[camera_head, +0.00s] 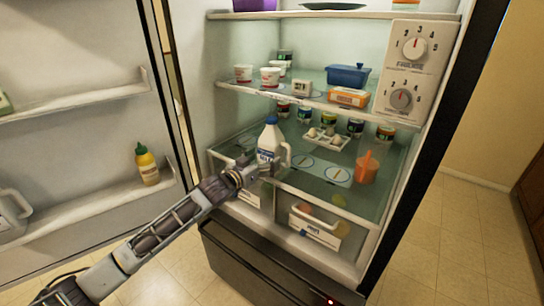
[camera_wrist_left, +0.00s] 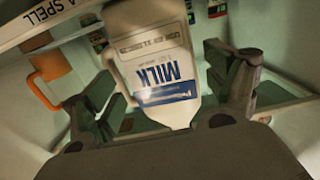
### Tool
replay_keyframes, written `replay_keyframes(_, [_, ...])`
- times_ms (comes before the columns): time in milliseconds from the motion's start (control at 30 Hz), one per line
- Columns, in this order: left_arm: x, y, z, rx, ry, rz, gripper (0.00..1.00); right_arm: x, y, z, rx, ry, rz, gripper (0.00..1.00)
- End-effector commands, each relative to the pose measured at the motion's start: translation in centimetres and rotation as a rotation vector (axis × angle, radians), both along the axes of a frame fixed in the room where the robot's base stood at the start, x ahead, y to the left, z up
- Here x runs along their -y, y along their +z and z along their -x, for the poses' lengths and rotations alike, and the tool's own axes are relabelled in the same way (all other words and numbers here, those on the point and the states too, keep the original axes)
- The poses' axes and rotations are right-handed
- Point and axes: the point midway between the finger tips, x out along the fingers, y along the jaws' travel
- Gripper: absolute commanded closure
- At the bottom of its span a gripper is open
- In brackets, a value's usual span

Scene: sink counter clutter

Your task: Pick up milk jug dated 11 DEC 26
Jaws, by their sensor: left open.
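A white milk jug (camera_head: 268,143) with a blue cap stands upright on the glass shelf inside the open fridge. In the left wrist view the jug (camera_wrist_left: 150,55) appears upside down, with a blue and white MILK label. Small date print shows above the word but is too blurred to read. My left gripper (camera_head: 262,172) is at the front of the jug, low down. In the left wrist view the open fingers of the gripper (camera_wrist_left: 165,90) stand on either side of the jug, apart from it. My right gripper is not in view.
An orange cup (camera_head: 367,167) stands right of the jug, and an egg tray (camera_head: 325,137) behind it. A shelf (camera_head: 310,97) with cups and a blue pot (camera_head: 348,75) is above. A drawer (camera_head: 313,228) is below. The open door (camera_head: 80,60) is at left.

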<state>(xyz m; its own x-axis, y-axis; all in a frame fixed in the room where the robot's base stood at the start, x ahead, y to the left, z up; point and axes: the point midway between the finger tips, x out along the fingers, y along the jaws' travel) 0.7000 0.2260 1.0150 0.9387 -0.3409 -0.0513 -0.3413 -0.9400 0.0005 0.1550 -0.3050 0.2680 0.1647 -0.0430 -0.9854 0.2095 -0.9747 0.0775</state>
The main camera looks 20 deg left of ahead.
Motion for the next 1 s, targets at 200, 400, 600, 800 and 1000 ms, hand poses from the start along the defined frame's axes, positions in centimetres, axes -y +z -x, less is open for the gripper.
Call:
replay_keyframes(200, [0.1, 0.1, -0.2, 0.001, 0.000, -0.001, 0.14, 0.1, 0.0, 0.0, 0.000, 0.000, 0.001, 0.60])
replay_keyframes(400, [0.1, 0.1, -0.2, 0.001, 0.000, 0.000, 0.14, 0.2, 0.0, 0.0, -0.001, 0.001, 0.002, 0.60])
replay_keyframes(600, [0.1, 0.2, -0.6, 0.001, 0.000, 0.000, 0.14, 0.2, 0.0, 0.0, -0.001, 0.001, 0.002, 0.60])
replay_keyframes(800, [0.4, 0.4, -1.6, 0.002, 0.000, 0.001, 0.14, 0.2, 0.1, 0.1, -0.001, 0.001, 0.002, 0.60])
replay_keyframes(1000, [0.7, 0.6, -2.8, 0.002, 0.000, 0.001, 0.14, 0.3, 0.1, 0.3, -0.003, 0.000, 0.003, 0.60])
